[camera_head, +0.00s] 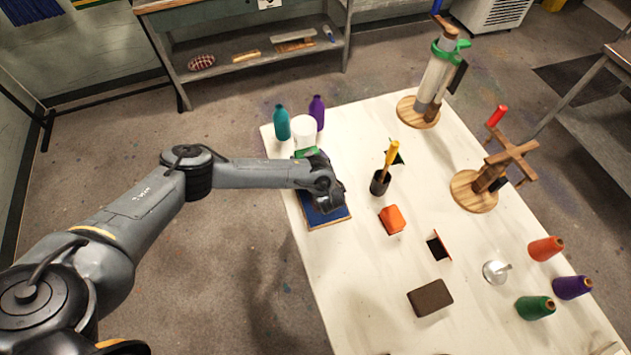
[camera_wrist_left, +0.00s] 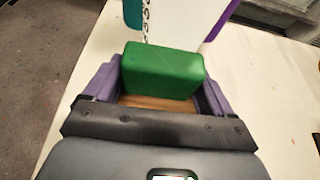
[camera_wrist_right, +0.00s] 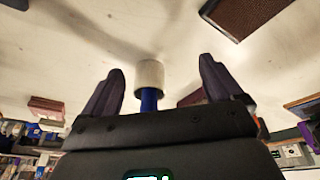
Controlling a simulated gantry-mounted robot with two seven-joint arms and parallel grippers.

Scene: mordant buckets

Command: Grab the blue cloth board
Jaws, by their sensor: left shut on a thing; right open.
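The blue cloth board (camera_head: 318,214), dark blue with a tan wooden edge, lies at the left edge of the white table (camera_head: 345,270). My left wrist hangs over it and hides part of it. My left gripper (camera_wrist_left: 160,88) is shut on a green block (camera_wrist_left: 162,70), with a strip of brown wood (camera_wrist_left: 158,103) below it between the purple fingers. The green block also shows in the head view (camera_head: 307,152), just beyond the wrist. My right gripper (camera_wrist_right: 155,80) is open, with a white cylinder on a blue stem (camera_wrist_right: 149,76) showing between its fingers; I cannot tell how near it is.
A dark cup (camera_head: 380,184) with a yellow-handled tool and an orange block (camera_head: 391,219) stand right of the board. Thread cones and wooden stands are farther right.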

